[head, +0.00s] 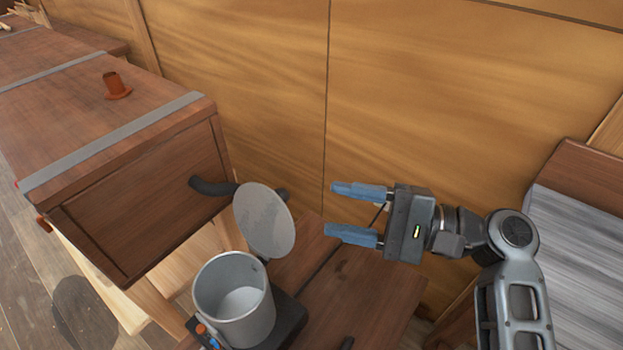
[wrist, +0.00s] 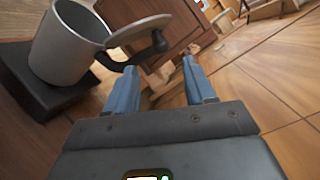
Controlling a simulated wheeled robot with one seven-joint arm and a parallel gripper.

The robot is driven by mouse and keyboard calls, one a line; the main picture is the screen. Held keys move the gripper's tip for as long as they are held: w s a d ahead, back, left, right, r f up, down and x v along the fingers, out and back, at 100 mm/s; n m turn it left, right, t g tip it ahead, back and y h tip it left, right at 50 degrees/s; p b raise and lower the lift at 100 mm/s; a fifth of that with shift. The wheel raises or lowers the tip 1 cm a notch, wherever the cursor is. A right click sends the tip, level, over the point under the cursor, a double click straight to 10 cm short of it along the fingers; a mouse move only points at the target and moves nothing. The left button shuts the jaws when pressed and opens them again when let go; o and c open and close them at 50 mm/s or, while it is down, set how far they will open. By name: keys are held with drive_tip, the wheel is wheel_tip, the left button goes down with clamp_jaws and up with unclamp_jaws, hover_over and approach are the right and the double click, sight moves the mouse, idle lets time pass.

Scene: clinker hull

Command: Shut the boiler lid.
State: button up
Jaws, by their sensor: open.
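The boiler (head: 234,300) is a grey metal pot on a dark base (head: 290,318), standing on a low wooden surface. It also shows at the upper left of the wrist view (wrist: 62,45). Its round grey lid (head: 264,220) stands raised and tilted at the pot's far right rim, so the pot's inside shows. The lid appears nearly edge-on in the wrist view (wrist: 138,30). My gripper (head: 341,213) is open, with blue fingers pointing left. It is to the right of the lid, apart from it, with nothing between the fingers.
A wood-panelled wall (head: 430,90) rises behind my gripper. A grey-topped box (head: 580,240) is at the right.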

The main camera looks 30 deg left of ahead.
sight(272, 215)
drive_tip(key=b+x, duration=0.1)
drive_tip(key=x, duration=0.6)
drive_tip(key=shift+a, duration=0.3)
drive_tip(key=shift+s, duration=0.1)
clamp_jaws()
idle(0.3)
